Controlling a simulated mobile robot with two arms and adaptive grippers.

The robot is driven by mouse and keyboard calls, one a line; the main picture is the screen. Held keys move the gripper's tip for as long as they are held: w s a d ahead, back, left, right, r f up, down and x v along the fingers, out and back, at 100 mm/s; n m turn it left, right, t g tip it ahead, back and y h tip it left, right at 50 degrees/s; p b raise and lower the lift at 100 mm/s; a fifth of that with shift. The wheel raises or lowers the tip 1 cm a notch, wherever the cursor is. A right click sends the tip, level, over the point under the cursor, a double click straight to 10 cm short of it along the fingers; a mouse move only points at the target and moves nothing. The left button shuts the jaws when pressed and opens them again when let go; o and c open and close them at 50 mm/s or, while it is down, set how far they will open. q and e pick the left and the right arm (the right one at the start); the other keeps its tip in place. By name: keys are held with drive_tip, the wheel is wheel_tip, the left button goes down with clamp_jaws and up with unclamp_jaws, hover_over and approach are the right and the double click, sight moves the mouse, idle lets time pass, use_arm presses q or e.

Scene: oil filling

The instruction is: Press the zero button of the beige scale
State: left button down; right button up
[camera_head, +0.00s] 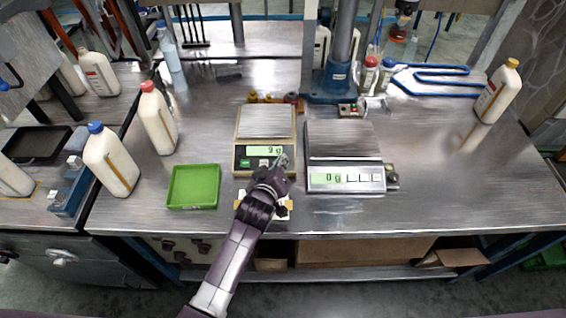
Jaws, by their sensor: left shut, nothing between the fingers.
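The beige scale (241,128) stands in the middle of the metal table with a bare weighing plate (266,121). Its lit green display (264,150) seems to read 9 g. A green button (248,163) shows at the left of its front panel. My left gripper (282,160) is shut and empty, with its fingertips at the right part of this panel. The gripper hides the buttons there, and I cannot tell whether the tips touch one. My right gripper is out of view.
A silver scale (340,145) reading 0 g stands close on the right. A green tray (193,186) lies on the left. White bottles with a red cap (157,120) and a blue cap (110,160) stand farther left. A blue post stand (333,85) is behind.

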use_arm(q)
drive_tip(key=shift+w+f, duration=0.15)
drive_tip(key=shift+f, duration=0.15)
drive_tip(key=shift+w+f+b, duration=0.15)
drive_tip(key=shift+f+b, duration=0.25)
drive_tip(key=shift+b, duration=0.05)
idle(0.6)
drive_tip(key=shift+r, duration=0.1)
drive_tip(key=shift+s+r+p, duration=0.35)
drive_tip(key=shift+r+p, duration=0.3)
drive_tip(key=shift+p, duration=0.25)
drive_tip(key=r+p, duration=0.1)
drive_tip(key=s+r+p, duration=0.1)
drive_tip(key=r+p, duration=0.2)
drive_tip(key=p, duration=0.1)
drive_tip(key=shift+s+r, duration=0.35)
idle(0.6)
